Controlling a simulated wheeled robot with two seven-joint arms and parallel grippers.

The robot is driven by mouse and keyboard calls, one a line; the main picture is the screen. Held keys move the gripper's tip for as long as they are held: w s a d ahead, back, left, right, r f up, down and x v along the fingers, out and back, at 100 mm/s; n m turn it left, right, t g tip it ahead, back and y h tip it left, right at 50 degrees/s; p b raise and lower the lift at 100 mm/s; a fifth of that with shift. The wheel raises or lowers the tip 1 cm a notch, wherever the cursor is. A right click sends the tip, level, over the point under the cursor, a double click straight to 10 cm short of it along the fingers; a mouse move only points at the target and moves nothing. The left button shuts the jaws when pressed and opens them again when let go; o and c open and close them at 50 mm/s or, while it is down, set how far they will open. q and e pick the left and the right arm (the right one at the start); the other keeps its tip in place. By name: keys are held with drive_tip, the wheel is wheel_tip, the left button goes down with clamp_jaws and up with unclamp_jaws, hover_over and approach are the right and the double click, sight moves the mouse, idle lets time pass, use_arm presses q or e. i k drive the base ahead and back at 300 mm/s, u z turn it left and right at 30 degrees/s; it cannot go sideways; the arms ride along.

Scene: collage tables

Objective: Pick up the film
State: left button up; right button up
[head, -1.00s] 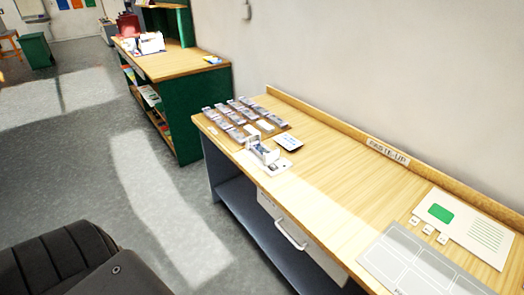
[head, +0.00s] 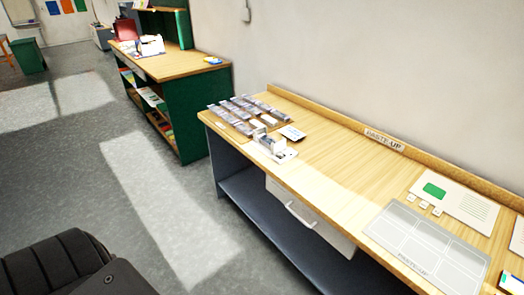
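I cannot tell any one thing as the film for sure. On the far left part of the paste-up table (head: 345,185) stands a tray of small packets in rows (head: 245,112). In front of it is a small white holder or device (head: 271,143) on a white sheet. A small white card with dark print (head: 292,133) lies to its right. These things are too small to read. Neither of my grippers is in view.
A grey paste-up sheet (head: 425,240) and a white page with a green block (head: 452,202) lie on the near right of the table. A drawer (head: 305,218) is in its front. A green cabinet (head: 185,110) stands behind. Open floor (head: 120,190) lies left.

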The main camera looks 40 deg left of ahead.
sight(264, 136)
drive_tip(key=k, duration=0.85)
drive_tip(key=u, duration=0.6)
drive_tip(key=i, duration=0.65)
drive_tip(key=u, duration=0.8)
drive_tip(key=i, duration=0.9)
drive_tip(key=z, duration=0.7)
drive_tip(key=i, duration=0.7)
drive_tip(key=z, duration=0.55)
